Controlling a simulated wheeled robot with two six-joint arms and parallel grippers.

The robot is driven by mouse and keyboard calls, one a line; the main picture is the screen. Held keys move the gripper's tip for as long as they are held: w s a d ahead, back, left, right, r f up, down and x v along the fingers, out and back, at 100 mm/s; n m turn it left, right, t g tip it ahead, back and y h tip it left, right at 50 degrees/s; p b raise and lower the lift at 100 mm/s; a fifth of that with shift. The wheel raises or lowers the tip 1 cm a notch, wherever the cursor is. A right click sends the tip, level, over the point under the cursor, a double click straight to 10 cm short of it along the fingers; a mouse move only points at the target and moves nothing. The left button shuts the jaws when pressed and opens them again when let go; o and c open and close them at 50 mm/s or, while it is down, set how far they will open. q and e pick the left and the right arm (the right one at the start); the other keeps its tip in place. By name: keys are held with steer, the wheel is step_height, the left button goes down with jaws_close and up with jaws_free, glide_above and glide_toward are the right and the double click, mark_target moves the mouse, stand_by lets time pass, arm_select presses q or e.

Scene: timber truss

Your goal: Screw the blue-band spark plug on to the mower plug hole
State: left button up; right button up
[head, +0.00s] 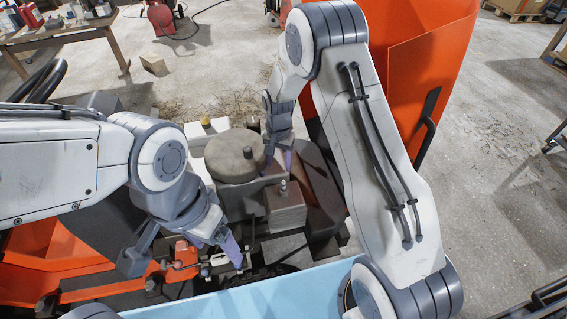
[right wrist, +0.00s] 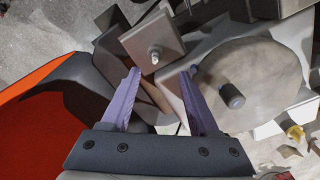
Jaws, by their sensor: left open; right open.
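The mower engine has a grey block (head: 285,208) with a small pale plug-like piece (head: 283,186) upright in its top. In the right wrist view that piece (right wrist: 155,56) stands near the block's middle, beyond my fingertips. I cannot make out a blue band on it. My right gripper (head: 279,162) is open and empty, pointing down beside the block and the round cover. Its two lilac fingers also show in the right wrist view (right wrist: 162,72). My left gripper (head: 215,258) is open, low on the left over the orange mower parts. I see nothing held in it.
The round grey engine cover (head: 225,158) with a central knob stands left of the block. A large orange mower panel (head: 410,80) rises at the right. A light blue surface (head: 260,300) lies along the front. A wooden table (head: 60,35) stands far back left.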

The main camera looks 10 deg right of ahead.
mark_target(284, 180)
steer(key=d+f, duration=0.1)
steer(key=w+f+m, duration=0.1)
steer(key=shift+d+f, duration=0.3)
steer(key=shift+d, duration=0.05)
step_height(284, 180, down, 10)
steer(key=shift+f+p, duration=0.2)
steer(key=shift+p, duration=0.2)
jaws_close()
stand_by(0.9)
stand_by(0.5)
steer(key=m, duration=0.3)
jaws_free()
